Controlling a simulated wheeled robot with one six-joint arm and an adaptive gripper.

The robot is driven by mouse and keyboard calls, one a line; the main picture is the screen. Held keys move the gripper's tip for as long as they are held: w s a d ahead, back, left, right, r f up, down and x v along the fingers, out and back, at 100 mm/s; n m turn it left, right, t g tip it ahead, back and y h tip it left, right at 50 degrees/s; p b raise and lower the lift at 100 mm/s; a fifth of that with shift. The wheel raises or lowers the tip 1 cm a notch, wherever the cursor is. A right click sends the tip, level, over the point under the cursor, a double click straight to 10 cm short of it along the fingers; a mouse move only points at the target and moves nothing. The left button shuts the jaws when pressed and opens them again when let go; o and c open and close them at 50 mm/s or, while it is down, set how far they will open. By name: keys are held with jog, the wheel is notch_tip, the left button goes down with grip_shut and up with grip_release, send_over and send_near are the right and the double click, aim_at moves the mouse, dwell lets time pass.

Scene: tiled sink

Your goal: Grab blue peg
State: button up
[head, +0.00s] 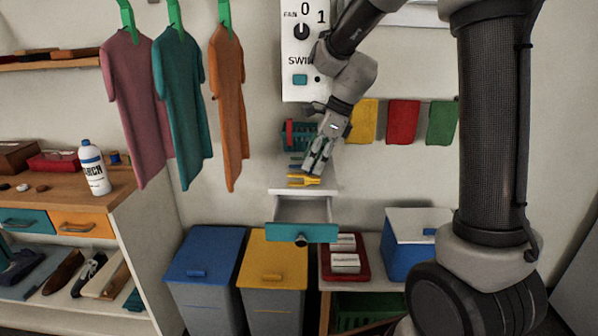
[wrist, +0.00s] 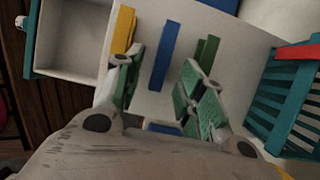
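A blue peg (wrist: 166,55) lies on a pale shelf surface (wrist: 240,55) in the wrist view, between my two spread fingers. My gripper (wrist: 156,70) is open, with a clear gap between each finger and the blue peg. A yellow peg (wrist: 124,30) lies to the left, close to the left finger. A green peg (wrist: 207,52) lies to the right, partly behind the right finger. In the head view my gripper (head: 315,168) is over the small wall shelf, close above the yellow peg (head: 304,181). The blue peg is hard to make out there.
An open drawer (head: 302,232) with a teal front juts out below the shelf. A teal basket (wrist: 284,95) stands right of the pegs in the wrist view. A switch panel (head: 300,65) hangs above. Coloured cloths (head: 402,122) hang to the right.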

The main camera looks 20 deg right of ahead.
jog(key=shift+w+a+f, duration=0.1)
jog(key=shift+w+a, duration=0.1)
jog(key=shift+a, duration=0.45)
jog(key=shift+f, duration=0.5)
jog(key=c, duration=0.9)
jog(key=shift+o, duration=0.2)
jog(key=shift+r, duration=0.1)
